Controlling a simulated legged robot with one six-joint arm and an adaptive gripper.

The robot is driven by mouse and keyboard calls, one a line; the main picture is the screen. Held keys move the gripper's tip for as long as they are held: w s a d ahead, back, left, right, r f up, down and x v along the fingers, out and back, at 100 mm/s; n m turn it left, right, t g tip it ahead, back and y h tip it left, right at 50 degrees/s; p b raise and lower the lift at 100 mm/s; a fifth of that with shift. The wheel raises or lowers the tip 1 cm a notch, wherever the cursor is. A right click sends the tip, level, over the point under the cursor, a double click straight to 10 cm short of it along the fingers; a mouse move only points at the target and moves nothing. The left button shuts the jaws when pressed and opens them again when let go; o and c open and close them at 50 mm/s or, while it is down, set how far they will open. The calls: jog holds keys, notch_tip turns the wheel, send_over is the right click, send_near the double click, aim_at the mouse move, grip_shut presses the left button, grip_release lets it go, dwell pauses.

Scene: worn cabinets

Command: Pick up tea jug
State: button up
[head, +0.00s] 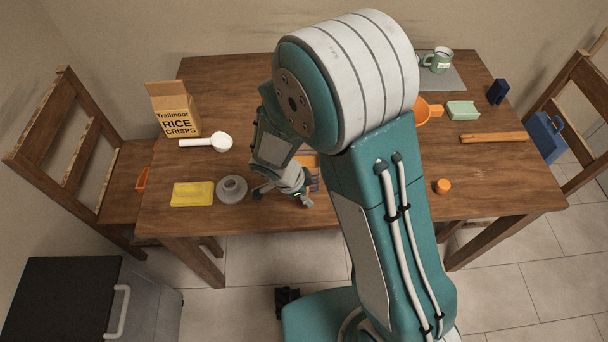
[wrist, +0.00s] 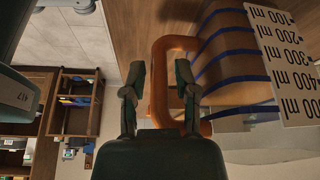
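The tea jug (wrist: 225,65) fills the right of the wrist view, with blue bands, a white millilitre scale and an orange-brown handle (wrist: 158,85). My gripper (wrist: 158,88) is open, one finger on each side of the handle bar. The right finger overlaps the gap between handle and jug body. A gap shows between each finger and the bar, and I cannot tell how deep the handle lies between them. In the head view my gripper (head: 282,196) is low over the table's front part, and the jug (head: 312,172) is mostly hidden behind my arm.
On the wooden table (head: 225,85), a grey round object (head: 232,189), yellow block (head: 192,194), white scoop (head: 208,142) and cereal bag (head: 176,110) are left of my gripper. An orange cap (head: 442,186) and wooden bar (head: 493,138) are right. Chairs flank the table.

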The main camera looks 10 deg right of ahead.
grip_shut()
jog(key=shift+r, duration=0.2)
notch_tip(320, 180, up, 28)
jog(key=shift+f, duration=0.15)
dwell(2.1)
dwell(0.3)
jog(key=shift+c, duration=1.9)
grip_release()
grip_shut()
